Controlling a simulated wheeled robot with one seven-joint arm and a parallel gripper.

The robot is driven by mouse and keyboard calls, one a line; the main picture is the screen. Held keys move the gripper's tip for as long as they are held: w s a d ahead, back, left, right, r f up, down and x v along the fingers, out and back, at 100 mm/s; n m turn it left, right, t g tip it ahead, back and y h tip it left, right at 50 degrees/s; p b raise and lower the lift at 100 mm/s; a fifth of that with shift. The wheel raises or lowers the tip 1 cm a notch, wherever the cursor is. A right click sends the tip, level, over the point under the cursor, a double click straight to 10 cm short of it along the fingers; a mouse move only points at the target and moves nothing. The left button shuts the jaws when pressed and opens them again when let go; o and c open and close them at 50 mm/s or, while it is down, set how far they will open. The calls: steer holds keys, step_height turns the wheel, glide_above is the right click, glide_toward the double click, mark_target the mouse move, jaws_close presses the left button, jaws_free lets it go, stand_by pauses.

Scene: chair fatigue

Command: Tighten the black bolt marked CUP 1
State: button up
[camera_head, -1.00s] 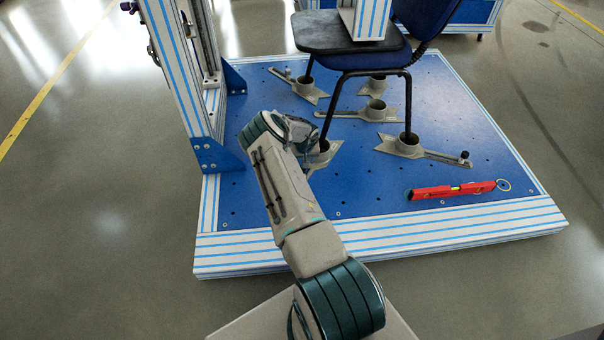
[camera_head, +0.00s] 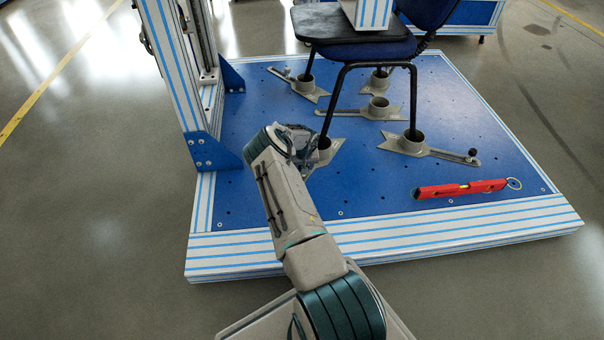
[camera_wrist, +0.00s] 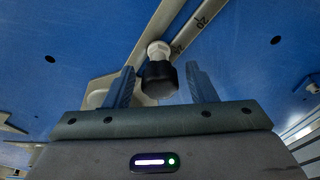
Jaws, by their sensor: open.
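In the wrist view, a black bolt (camera_wrist: 159,80) with a pale collar stands on a grey metal bracket arm (camera_wrist: 176,20). The open jaws of my gripper (camera_wrist: 160,88) stand on either side of the bolt's head, with visible gaps, not touching it. No CUP 1 marking is readable. In the head view, my arm reaches to the front-left cup (camera_head: 322,150), which holds a chair leg. My gripper's fingers and this bolt are hidden behind the arm there.
The chair (camera_head: 345,55) stands with its legs in cups on the blue platform (camera_head: 360,190). Another bracket's black bolt (camera_head: 473,153) is at the right. A red spirit level (camera_head: 460,189) lies near the front right. A striped upright (camera_head: 178,70) stands left of my arm.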

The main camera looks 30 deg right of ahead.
stand_by(0.3)
steer(key=shift+n+y, duration=0.5)
steer(key=shift+n, duration=1.6)
steer(key=shift+b, duration=0.35)
steer(key=shift+d+f+n+y+b, duration=0.1)
steer(key=shift+n+y+b, duration=0.35)
steer(key=shift+n, duration=0.75)
steer(key=shift+n+b, duration=0.35)
steer(key=shift+n, duration=0.45)
steer(key=c, duration=0.9)
steer(key=shift+m+h+b, duration=0.45)
steer(key=shift+m, duration=1.65)
steer(key=shift+c, duration=0.2)
